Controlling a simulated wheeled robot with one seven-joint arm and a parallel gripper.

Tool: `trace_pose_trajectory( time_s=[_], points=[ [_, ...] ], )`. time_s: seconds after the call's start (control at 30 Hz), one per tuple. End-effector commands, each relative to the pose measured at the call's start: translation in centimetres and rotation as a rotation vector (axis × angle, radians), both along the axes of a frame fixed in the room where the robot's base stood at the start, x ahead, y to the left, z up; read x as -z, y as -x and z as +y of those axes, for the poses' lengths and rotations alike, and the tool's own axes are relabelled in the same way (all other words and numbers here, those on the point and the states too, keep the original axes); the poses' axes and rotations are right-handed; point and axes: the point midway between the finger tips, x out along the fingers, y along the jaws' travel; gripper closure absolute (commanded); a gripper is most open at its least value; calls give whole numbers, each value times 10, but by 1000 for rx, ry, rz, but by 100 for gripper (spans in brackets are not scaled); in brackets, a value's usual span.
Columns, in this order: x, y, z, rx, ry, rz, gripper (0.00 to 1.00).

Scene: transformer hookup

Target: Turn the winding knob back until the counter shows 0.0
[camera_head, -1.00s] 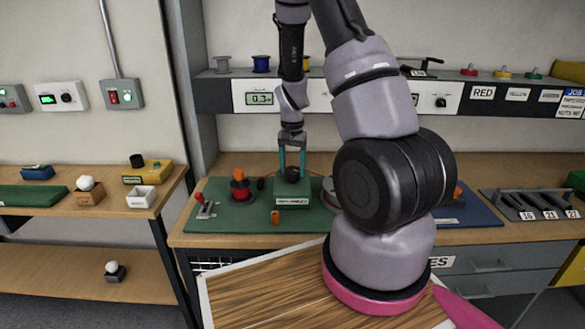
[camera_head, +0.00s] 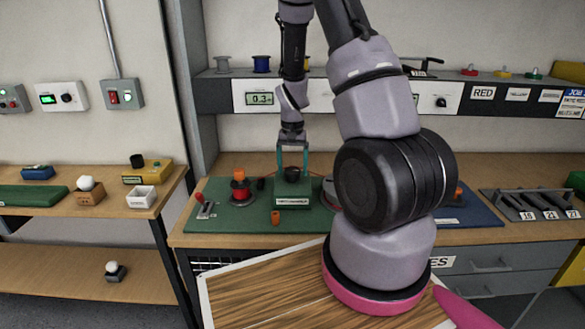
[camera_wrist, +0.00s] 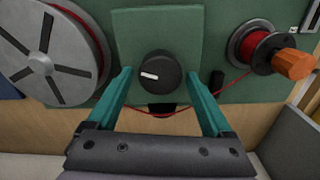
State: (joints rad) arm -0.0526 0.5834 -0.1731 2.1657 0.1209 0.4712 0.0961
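The black winding knob (camera_wrist: 160,72) with a white pointer mark sits on a green block on the green mat; in the head view the knob (camera_head: 291,174) is on top of that block. My gripper (camera_wrist: 158,80) is open, with a teal finger on each side of the knob and gaps between. In the head view my gripper (camera_head: 292,172) points straight down at the knob. The knob's white mark points left in the wrist view. The counter (camera_head: 260,98) on the shelf panel appears to read 0.3.
A red wire spool (camera_wrist: 262,48) with an orange part stands beside the block, and a large grey reel (camera_wrist: 50,55) is on the other side. A red wire runs past the block between them. A small orange piece (camera_head: 275,217) stands on the mat. My arm hides part of the bench.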

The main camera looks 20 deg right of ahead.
Motion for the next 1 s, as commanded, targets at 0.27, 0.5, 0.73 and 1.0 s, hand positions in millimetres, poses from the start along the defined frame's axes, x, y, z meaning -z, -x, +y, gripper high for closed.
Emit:
trace_pose_trajectory(
  time_s=[0.27,0.5,0.73,1.0],
  points=[
    [0,1,0,1,-1,2,4],
    [-19,0,1,0,0,-1,4],
    [-66,-1,1,-1,0,-4,4],
    [-103,0,0,1,-1,-1,4]
  ],
)
